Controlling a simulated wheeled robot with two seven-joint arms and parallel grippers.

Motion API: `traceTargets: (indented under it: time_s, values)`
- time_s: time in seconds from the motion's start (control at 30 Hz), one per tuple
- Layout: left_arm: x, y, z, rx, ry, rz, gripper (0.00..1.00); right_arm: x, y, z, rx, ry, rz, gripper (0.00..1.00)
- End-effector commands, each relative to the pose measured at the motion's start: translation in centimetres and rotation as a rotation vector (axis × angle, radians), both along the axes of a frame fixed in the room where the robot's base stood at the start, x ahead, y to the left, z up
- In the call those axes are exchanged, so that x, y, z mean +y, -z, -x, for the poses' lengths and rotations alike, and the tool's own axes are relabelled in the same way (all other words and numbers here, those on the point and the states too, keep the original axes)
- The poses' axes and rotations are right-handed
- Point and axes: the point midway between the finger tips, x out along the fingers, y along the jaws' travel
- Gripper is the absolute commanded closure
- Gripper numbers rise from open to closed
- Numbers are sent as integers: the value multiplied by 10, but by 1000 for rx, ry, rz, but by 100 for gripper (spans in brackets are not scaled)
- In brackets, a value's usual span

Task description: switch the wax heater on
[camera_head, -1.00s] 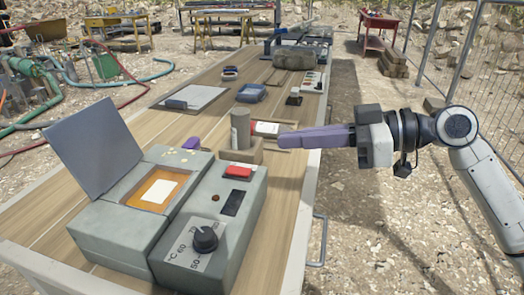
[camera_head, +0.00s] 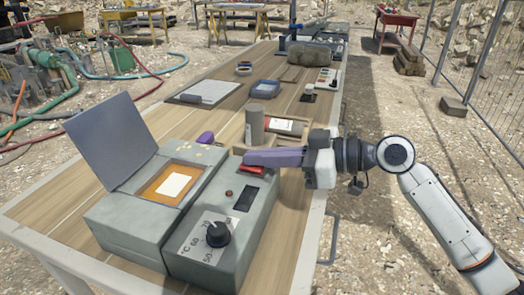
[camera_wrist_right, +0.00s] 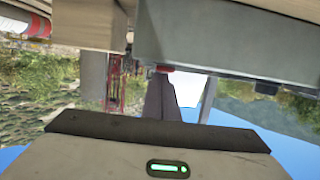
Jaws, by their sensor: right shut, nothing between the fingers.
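The grey wax heater (camera_head: 231,262) stands at the near end of the table with its lid (camera_head: 107,142) open. Its tank holds orange-brown wax with a pale rectangle (camera_head: 174,185) in it. The heater's red switch (camera_head: 251,170) sits at the far end of its control box, partly covered by my right gripper. The lamp (camera_head: 229,193) looks dark red and the display (camera_head: 244,200) black. My right gripper (camera_head: 247,158) is shut and empty, its purple fingers just above the switch; contact cannot be told. The wrist view shows a red part (camera_wrist_right: 163,69) at the box's edge. My left gripper is not visible.
A grey-brown cylinder (camera_head: 254,125) and a tray with a red-and-white labelled item (camera_head: 282,126) stand just behind the heater. A small purple object (camera_head: 205,138) lies behind the tank. A clipboard (camera_head: 207,92) and blue dish (camera_head: 265,89) lie farther along the table.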

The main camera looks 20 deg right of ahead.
Motion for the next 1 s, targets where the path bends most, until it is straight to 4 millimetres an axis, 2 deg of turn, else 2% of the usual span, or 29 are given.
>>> traceTargets:
  time_s: [0.27, 0.4, 0.47, 0.67, 0.83, 1.0]
  values:
    - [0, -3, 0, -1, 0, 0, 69, 0, -1, 0, 2, 0, 3, 100]
    - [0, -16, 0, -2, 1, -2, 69, 1, -4, -1, 22, -1, 32, 100]
    - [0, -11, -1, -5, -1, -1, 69, 1, 2, -1, 22, -1, 32, 100]
    - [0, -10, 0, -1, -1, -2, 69, 1, 0, -1, 21, -1, 31, 100]
    - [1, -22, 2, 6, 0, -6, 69, 3, -18, -2, 20, 0, 31, 100]
    - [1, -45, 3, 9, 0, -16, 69, 6, -52, -3, 19, 1, 32, 100]
